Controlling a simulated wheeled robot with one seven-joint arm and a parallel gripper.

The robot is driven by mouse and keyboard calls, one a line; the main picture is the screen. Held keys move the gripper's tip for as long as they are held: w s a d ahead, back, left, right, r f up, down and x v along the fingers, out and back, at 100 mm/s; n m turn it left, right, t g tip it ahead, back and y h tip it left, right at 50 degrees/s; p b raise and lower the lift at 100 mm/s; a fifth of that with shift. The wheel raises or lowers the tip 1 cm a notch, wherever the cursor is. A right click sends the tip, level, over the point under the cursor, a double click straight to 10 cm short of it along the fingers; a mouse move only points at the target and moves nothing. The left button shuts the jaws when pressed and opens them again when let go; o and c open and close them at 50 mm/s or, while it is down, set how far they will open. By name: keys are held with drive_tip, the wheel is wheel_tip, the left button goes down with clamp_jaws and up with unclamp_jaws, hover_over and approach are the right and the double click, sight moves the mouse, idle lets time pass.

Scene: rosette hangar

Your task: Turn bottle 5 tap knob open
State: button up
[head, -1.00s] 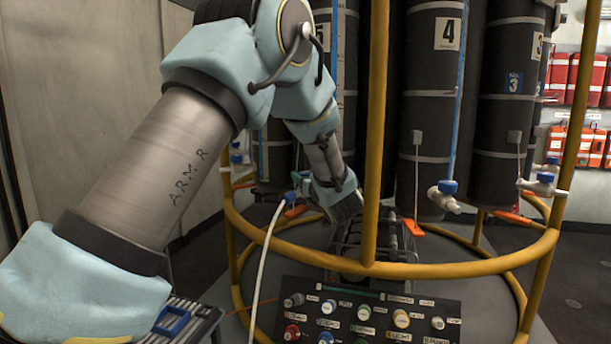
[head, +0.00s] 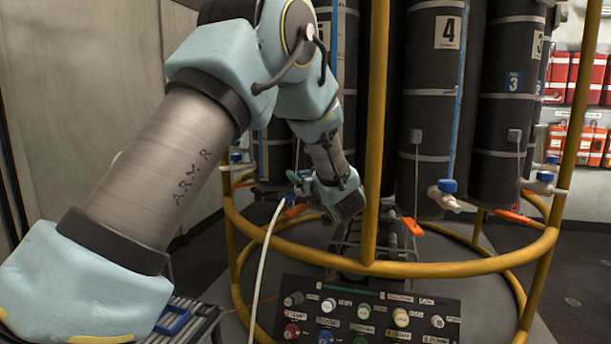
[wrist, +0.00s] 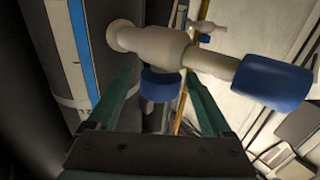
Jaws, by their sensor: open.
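In the wrist view, a white tap (wrist: 155,45) sticks out from a dark bottle (wrist: 108,35) with a blue and white level strip. Its blue knob (wrist: 161,86) lies between the green fingers of my gripper (wrist: 160,82), which are open, one on each side. I cannot tell whether either finger touches the knob. A larger blue cap (wrist: 270,84) sits on the tap's outlet to the right. In the head view, blue tap parts (head: 292,196) show beside my wrist, with a white hose.
A yellow rail (head: 400,270) and upright post (head: 376,130) stand close to my wrist. Bottle 4 (head: 432,120) and bottle 3 (head: 502,110) stand right, with their own taps. A labelled control panel (head: 365,315) is below. Another tap (wrist: 205,27) shows behind in the wrist view.

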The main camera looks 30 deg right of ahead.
drive_tip(key=s+a+b, duration=0.1)
drive_tip(key=s+b, duration=0.1)
drive_tip(key=s, duration=0.8)
drive_tip(key=shift+s+a, duration=0.2)
drive_tip(key=shift+s, duration=0.15)
